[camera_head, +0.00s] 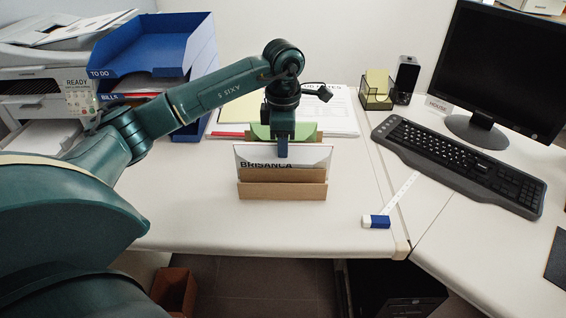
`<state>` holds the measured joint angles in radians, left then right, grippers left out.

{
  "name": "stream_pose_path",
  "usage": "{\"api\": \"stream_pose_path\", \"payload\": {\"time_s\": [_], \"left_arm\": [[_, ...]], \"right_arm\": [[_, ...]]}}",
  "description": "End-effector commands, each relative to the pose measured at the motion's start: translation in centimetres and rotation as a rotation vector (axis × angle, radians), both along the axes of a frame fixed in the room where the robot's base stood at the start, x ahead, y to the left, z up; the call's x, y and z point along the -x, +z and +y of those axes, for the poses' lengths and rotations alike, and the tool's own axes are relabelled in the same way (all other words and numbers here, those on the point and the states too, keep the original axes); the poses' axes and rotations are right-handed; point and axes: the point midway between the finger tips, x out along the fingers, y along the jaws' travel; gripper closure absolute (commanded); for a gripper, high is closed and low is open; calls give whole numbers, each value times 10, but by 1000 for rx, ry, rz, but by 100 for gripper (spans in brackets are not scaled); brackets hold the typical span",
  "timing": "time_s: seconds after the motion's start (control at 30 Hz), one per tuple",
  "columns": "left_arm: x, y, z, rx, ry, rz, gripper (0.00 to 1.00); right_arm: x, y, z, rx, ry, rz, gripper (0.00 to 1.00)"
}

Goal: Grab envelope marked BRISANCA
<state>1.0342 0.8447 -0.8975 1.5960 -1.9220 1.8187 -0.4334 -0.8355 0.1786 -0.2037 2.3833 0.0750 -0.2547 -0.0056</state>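A white envelope (312,156) with the printed word BRISANCA stands upright in a brown cardboard holder (283,190) on the white desk. The holder's front hides the envelope's lower part. My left gripper (282,149) points down at the middle of the envelope's top edge. One blue finger shows in front of the envelope; the other finger is hidden, so I cannot tell whether it is shut on the envelope. My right gripper is not in view.
Green sheets or envelopes (304,131) stand behind the white envelope. A blue letter tray (150,60) and a printer are at left. A keyboard (455,160) and monitor are at right. The desk around the holder is clear.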

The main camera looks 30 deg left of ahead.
Motion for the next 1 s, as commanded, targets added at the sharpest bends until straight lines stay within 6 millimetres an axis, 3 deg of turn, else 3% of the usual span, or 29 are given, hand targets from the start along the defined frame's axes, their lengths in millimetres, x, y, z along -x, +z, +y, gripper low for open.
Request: {"api": "stream_pose_path", "payload": {"time_s": [0.1,0.37,0.73,1.0], "left_arm": [[0,-12,0,0,0,1,67],[0,-13,0,0,0,0,68],[0,-13,0,0,0,0,98],[0,-13,1,0,0,0,100]], "right_arm": [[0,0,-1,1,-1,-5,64],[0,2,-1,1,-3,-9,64],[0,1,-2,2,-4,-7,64],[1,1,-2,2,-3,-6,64]]}}
